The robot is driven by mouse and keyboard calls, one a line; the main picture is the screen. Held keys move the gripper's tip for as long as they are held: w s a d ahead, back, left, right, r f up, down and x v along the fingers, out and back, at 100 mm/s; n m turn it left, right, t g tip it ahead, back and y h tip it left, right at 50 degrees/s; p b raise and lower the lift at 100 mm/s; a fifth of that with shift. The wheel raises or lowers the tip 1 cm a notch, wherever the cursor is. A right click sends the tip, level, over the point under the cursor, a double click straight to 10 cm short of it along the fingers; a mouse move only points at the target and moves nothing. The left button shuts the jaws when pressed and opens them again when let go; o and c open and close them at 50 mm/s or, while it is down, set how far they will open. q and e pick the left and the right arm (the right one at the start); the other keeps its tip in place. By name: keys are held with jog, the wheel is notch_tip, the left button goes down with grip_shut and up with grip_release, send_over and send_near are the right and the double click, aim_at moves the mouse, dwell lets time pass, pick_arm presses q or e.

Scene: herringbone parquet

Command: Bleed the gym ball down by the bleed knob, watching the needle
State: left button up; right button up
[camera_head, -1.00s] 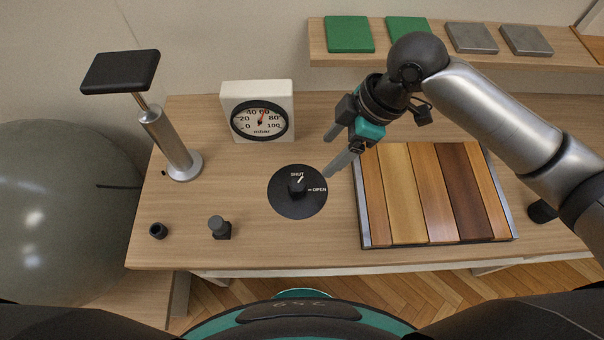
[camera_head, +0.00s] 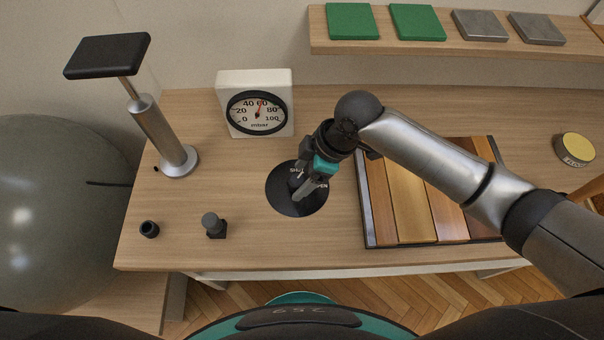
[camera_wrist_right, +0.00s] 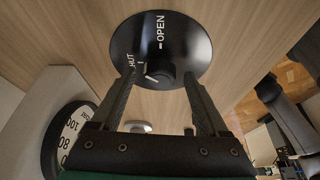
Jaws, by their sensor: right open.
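The bleed knob (camera_wrist_right: 162,74) is a small black knob at the centre of a black dial plate (camera_head: 285,203) marked SHUT and OPEN. Its white pointer mark is on the SHUT side in the right wrist view. My right gripper (camera_head: 298,189) is over the plate, open, its fingers on either side of the knob in the right wrist view; contact cannot be told. The white gauge (camera_head: 281,78) reads in mbar, its needle (camera_head: 259,107) a little under 60. The grey-green gym ball (camera_head: 60,220) stands at the left, partly out of view. My left gripper is not seen.
A pump (camera_head: 155,130) with a black handle stands at the table's left. A black cap (camera_head: 149,229) and a small black fitting (camera_head: 214,226) lie near the front edge. A wooden-slat panel (camera_head: 408,200) lies right of the dial under my arm. A yellow-topped tin (camera_head: 577,147) stands far right.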

grip_shut()
dwell(0.6)
jog(key=shift+w+r+n+g+p, duration=0.1)
jog(key=shift+n+g+p, duration=0.3)
jog(key=shift+n, duration=1)
jog(key=shift+w+a+n+g+h, duration=0.15)
jog(key=shift+n+g, duration=0.3)
jog(key=shift+n, duration=0.6)
jog(key=shift+w+d+n+g+h, duration=0.15)
jog(key=shift+n+g, duration=0.3)
jog(key=shift+n, duration=0.6)
jog(key=shift+s+a, duration=0.1)
